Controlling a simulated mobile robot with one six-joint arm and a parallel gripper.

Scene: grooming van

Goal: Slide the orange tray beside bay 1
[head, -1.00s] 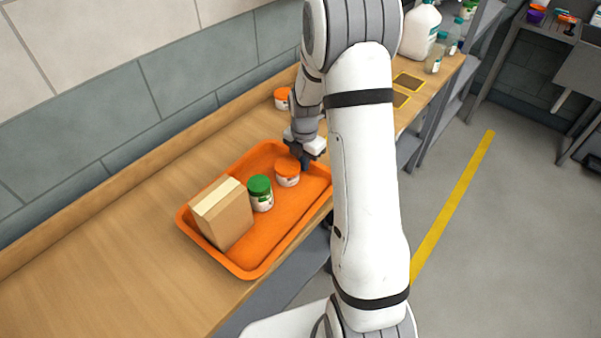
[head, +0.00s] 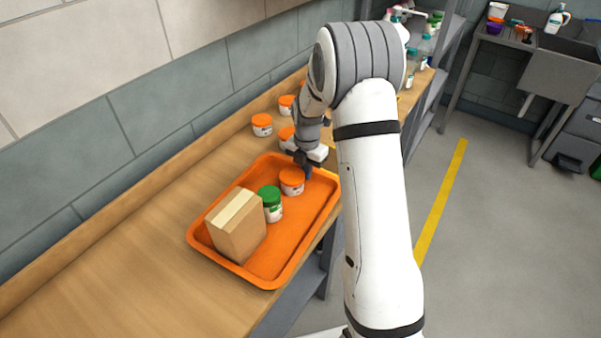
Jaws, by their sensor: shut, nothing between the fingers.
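The orange tray (head: 296,228) lies flat on the wooden bench near its front edge. In it are a cardboard box (head: 238,228), a green-lidded jar (head: 271,205) and an orange-lidded jar (head: 292,182). My gripper (head: 308,174) is shut and points down inside the tray's far end, beside the orange-lidded jar and close to the far rim. Whether the fingers touch the rim cannot be told. My arm hides much of the bench beyond the tray, and no bay marking can be made out clearly.
Several orange-lidded jars stand on the bench past the tray, one near the wall (head: 262,125) and one close to the tray's far rim (head: 287,138). Bottles stand at the bench's far end. The near bench is clear. A yellow line (head: 441,200) marks the floor at right.

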